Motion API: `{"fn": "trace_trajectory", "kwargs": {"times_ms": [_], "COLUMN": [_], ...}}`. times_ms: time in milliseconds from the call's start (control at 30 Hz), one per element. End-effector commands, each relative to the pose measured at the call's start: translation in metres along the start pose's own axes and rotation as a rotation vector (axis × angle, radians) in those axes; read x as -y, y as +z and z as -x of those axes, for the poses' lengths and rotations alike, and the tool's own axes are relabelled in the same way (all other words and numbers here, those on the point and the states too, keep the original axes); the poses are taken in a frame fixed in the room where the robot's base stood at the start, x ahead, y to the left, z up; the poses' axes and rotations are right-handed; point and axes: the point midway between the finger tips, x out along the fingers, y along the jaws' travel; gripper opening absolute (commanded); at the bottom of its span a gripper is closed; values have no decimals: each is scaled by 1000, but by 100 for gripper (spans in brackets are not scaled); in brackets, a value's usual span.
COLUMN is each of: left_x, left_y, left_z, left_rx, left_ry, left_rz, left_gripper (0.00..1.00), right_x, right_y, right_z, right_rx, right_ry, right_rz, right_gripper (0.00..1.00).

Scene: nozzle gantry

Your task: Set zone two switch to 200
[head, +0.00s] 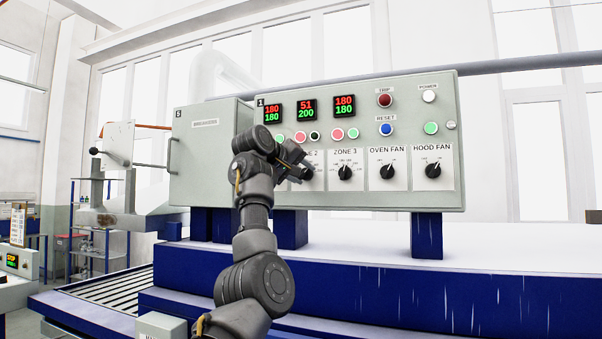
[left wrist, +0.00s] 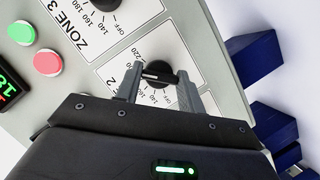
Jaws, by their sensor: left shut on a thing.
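The zone two switch is a black rotary knob (left wrist: 158,74) on a white dial card, next to the ZONE 3 card in the left wrist view. My left gripper (left wrist: 159,82) has a finger on either side of it and is shut on it. In the head view my left gripper (head: 300,166) is at the ZONE 2 card and hides part of it. The knob's white mark shows between the fingers, but I cannot tell which number it points at. The middle display (head: 306,109) reads 51 in red over 200 in green. My right gripper is not in view.
The zone 3 knob (head: 345,172) is close to the right of the gripper, followed by the oven fan (head: 388,171) and hood fan (head: 432,170) knobs. Buttons and lamps sit above, including a blue reset button (head: 386,128). A grey breaker box (head: 203,160) adjoins on the left.

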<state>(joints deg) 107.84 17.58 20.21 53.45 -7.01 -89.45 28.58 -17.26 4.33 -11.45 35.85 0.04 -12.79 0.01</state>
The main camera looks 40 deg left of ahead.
Motion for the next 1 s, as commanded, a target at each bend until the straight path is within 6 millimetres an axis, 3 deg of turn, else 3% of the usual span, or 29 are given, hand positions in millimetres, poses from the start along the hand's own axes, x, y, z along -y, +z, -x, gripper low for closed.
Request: {"fn": "trace_trajectory", "kwargs": {"times_ms": [267, 300, 433, 767, 1000], "left_x": [1, 1, 1, 1, 3], "left_y": [2, 2, 2, 1, 2], "left_z": [-2, -2, -1, 3, 40], "left_rx": [6, 6, 4, 1, -3], "left_ry": [-3, -4, -3, -1, 2], "left_rz": [0, 0, 1, 1, 2], "left_gripper": [16, 44, 61, 61, 61], "right_x": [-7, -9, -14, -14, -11], "right_y": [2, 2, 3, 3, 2], "right_z": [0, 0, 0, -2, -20], "right_rx": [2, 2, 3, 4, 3], "right_ry": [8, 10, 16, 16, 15], "right_rz": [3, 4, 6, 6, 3], "right_gripper": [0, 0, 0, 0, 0]}}
